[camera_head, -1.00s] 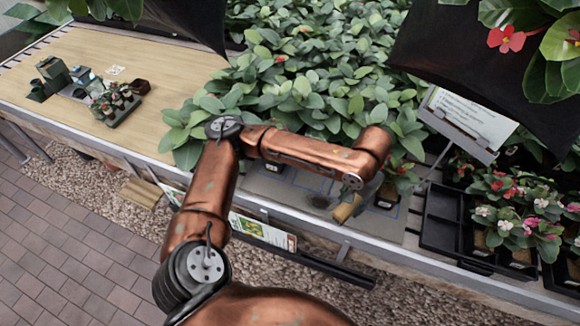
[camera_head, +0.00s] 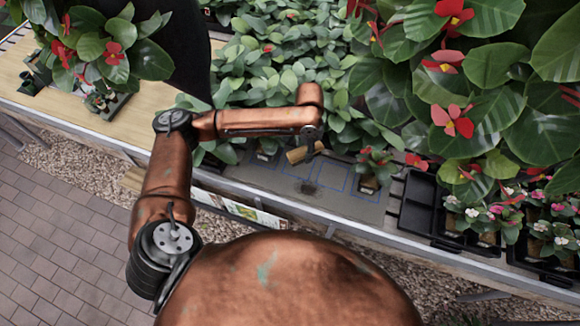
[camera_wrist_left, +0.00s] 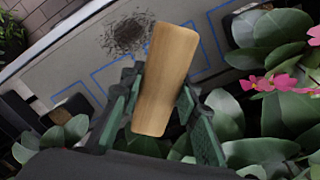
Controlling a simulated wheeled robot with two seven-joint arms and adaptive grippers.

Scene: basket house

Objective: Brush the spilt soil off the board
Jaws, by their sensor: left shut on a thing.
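The grey board (camera_head: 345,208) with blue outlines lies along the bench's front edge. A dark patch of spilt soil (camera_head: 308,187) lies on it; in the left wrist view the soil (camera_wrist_left: 127,34) is a loose dark smear. My left gripper (camera_head: 312,140) is shut on a wooden block-like brush (camera_head: 302,154). In the left wrist view the brush's tan wooden back (camera_wrist_left: 166,75) sits between the green fingers (camera_wrist_left: 158,112); its bristles are hidden. It is held above the board, behind the soil and apart from it. My right gripper is not in view.
Potted plants stand at the board's edges, one with pink flowers (camera_head: 370,168) on the right. Black trays (camera_head: 418,200) lie farther right. Dense leaves (camera_head: 280,85) fill the back. Large red-flowered plants (camera_head: 455,90) hang in front at upper right.

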